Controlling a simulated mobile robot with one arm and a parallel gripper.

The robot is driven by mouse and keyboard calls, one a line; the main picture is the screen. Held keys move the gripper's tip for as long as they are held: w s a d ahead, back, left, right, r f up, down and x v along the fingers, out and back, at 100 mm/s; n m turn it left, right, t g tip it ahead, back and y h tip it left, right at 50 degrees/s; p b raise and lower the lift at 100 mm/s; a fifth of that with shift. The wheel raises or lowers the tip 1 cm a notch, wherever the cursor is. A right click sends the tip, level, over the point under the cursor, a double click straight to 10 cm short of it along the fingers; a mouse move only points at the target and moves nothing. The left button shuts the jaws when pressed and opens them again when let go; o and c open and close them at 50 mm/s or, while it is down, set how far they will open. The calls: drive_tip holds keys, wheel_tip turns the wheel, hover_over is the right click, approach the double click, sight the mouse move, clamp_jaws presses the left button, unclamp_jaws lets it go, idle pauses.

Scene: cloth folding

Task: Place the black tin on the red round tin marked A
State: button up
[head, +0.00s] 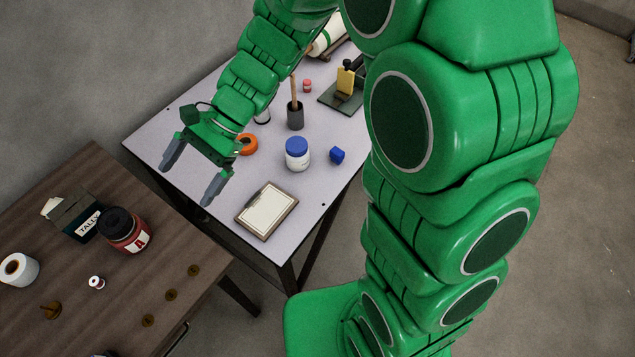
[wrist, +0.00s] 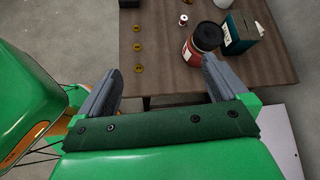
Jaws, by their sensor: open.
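The black tin (head: 115,222) sits on top of the red round tin (head: 130,243), whose white label shows an A, on the brown wooden table. In the wrist view the black tin (wrist: 207,37) also covers the top of the red tin (wrist: 188,52). It looks slightly off to one side in the head view; I cannot tell how well it is seated. My gripper (head: 189,180) is open and empty, above the near edge of the grey table, to the right of the tins and apart from them. Its two fingers also show in the wrist view (wrist: 163,87).
A dark green box marked TALLY (head: 75,213) stands close behind the tins. A small spool (head: 97,282), a white roll (head: 18,269) and brass discs (head: 171,295) lie on the wooden table (head: 60,330). The grey table (head: 190,100) holds a clipboard (head: 267,209) and a blue-lidded jar (head: 297,155).

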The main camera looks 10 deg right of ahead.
drive_tip(key=s+d+r+n+t+h, duration=0.1)
drive_tip(key=s+d+r+n+h, duration=0.1)
drive_tip(key=d, duration=0.8)
drive_tip(key=s+d+r+n+t+h, duration=0.2)
drive_tip(key=s+d, duration=0.5)
drive_tip(key=d, duration=0.4)
drive_tip(key=s+d+r+n+t+h, duration=0.1)
drive_tip(key=s+d+r+n+h, duration=0.2)
drive_tip(key=d, duration=0.8)
drive_tip(key=shift+s+r+t+h, duration=0.2)
drive_tip(key=shift+s+t+h, duration=0.1)
drive_tip(key=shift+s+h, duration=0.75)
